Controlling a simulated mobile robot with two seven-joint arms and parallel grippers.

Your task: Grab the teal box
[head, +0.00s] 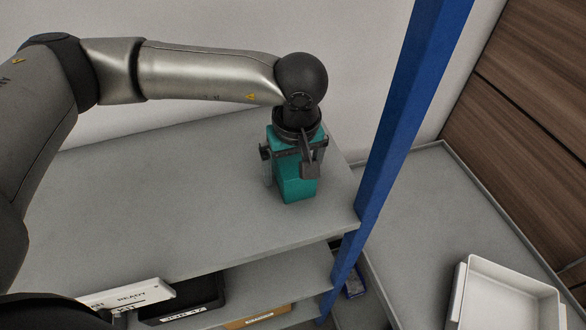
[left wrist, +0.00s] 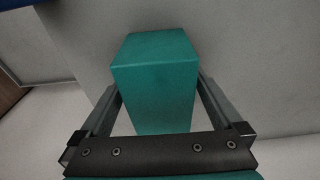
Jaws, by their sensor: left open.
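The teal box (head: 297,187) stands on the grey upper shelf (head: 205,212), near its right end. My left gripper (head: 292,172) is above and around the box, with one finger on each side of it. In the left wrist view the teal box (left wrist: 155,85) lies between the two open fingers (left wrist: 158,100), and narrow gaps seem to show beside it. The gripper hides part of the box's upper portion in the head view. My right gripper is not in view.
A blue post (head: 400,130) rises close to the right of the box. A white tray (head: 507,297) sits on the grey surface at lower right. Lower shelves hold a black bin (head: 185,302) and an orange-brown box (head: 258,318). The upper shelf left of the box is clear.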

